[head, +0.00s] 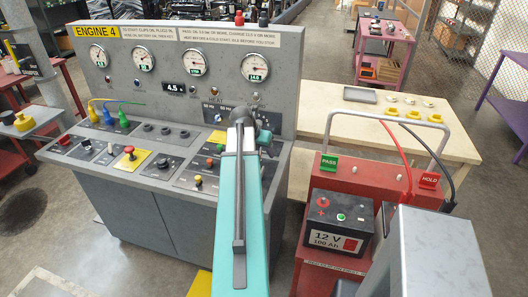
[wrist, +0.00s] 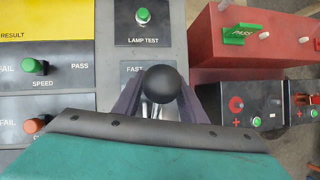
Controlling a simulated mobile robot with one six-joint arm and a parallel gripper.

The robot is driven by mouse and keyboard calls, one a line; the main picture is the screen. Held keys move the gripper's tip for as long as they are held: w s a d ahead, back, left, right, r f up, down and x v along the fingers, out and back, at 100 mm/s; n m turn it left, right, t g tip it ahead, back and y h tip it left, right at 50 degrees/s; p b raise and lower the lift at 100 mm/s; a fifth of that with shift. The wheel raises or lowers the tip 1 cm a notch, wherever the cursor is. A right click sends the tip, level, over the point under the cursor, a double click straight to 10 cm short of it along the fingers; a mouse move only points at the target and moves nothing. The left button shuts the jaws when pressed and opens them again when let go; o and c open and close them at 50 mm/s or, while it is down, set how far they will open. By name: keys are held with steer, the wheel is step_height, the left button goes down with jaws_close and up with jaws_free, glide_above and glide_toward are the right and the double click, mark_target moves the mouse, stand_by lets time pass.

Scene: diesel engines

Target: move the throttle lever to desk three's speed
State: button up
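The throttle lever shows in the wrist view as a round black knob (wrist: 160,83), by a label reading FAST. My gripper (wrist: 168,95) has its two dark fingers spread on either side of the knob, with a gap visible at the right. Whether the left finger touches it I cannot tell. In the head view my teal arm reaches over the desk (head: 160,184) marked ENGINE 4 and hides the lever and fingers. Four round gauges (head: 98,54) and a small display (head: 174,87) that seems to read 4.5 are on its upright panel.
A green SPEED switch (wrist: 34,66) and a LAMP TEST button (wrist: 142,16) lie near the gripper. A red cart (head: 330,182) with a 12 V battery (head: 338,222) stands close on the right. A pale table (head: 345,118) is behind it. A purple table (head: 508,105) stands far right.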

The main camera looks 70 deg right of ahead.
steer(key=b+v, duration=0.3)
steer(key=v, duration=1)
steer(key=shift+a+r, duration=0.15)
steer(key=shift+r, duration=0.2)
steer(key=shift+w, duration=0.1)
stand_by(0.5)
